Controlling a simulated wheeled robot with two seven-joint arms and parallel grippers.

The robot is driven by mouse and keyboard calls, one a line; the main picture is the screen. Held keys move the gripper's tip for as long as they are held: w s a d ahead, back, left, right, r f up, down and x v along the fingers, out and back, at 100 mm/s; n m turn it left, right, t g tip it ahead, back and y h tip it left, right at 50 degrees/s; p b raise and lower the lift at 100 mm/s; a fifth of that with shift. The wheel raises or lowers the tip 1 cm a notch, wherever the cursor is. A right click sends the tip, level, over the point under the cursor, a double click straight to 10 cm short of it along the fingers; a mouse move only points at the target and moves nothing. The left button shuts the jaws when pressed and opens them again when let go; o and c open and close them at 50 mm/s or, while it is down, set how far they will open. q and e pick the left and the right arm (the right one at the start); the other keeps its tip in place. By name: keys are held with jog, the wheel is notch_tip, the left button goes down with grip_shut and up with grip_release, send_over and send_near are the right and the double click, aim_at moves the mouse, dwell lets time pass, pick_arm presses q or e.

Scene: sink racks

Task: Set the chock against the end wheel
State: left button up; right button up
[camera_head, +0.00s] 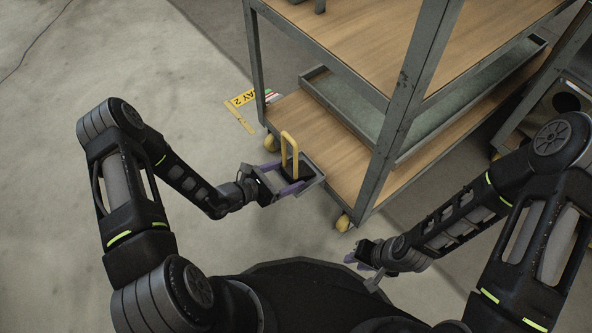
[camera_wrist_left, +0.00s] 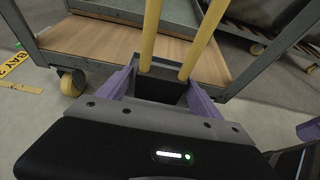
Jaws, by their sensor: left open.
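The chock is a black block (camera_wrist_left: 160,88) with a tall yellow loop handle (camera_head: 290,150). My left gripper (camera_head: 288,179) is open, with its purple fingers on either side of the chock; it also shows in the left wrist view (camera_wrist_left: 160,96). I cannot tell whether the fingers touch the chock or what is under it. A yellow caster wheel (camera_head: 343,222) is under the cart's near corner. Another (camera_head: 271,143) is under its left corner and shows in the left wrist view (camera_wrist_left: 71,82). My right gripper (camera_head: 364,270) is open and empty, below the near wheel in the head view.
The cart (camera_head: 385,165) has wooden shelves and a grey tray (camera_head: 345,104). A yellow floor label (camera_head: 243,98) lies beside its left end. Another rack (camera_head: 568,70) stands at the right. Open concrete floor lies to the left.

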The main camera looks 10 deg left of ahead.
aim_at(305, 167)
pick_arm(q)
jog(key=x, duration=0.2)
jog(key=shift+w+d+f+b, duration=0.2)
jog(key=shift+b, duration=0.15)
jog(key=shift+w+d, duration=0.1)
jog(key=shift+w, duration=0.05)
grip_shut()
jog(key=shift+w+r, duration=0.1)
jog(key=shift+r, duration=0.1)
dwell(0.8)
